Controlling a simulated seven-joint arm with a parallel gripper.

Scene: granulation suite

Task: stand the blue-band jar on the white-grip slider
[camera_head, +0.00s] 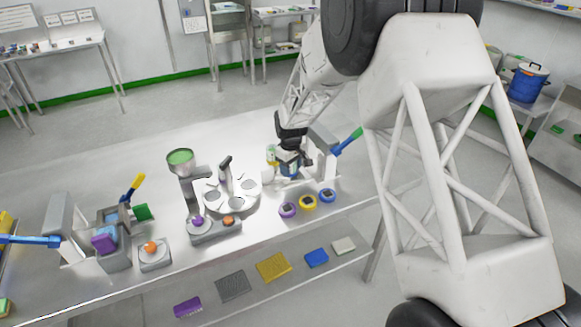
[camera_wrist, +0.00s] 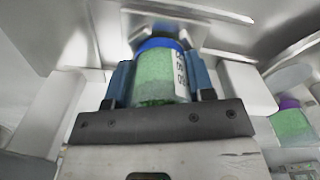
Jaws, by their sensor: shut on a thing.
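The jar also shows small and dark under the gripper in the head view (camera_head: 289,168). A pale rounded part (camera_head: 268,173), possibly the slider's white grip, shows just left of the jar. The slider itself is mostly hidden; I cannot tell whether the jar touches it.
A jar with a yellowish band (camera_head: 271,153) stands close left of my gripper. A purple-band jar (camera_wrist: 291,122) is at right in the wrist view. Purple, yellow and blue round pieces (camera_head: 308,203) sit along the front edge.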

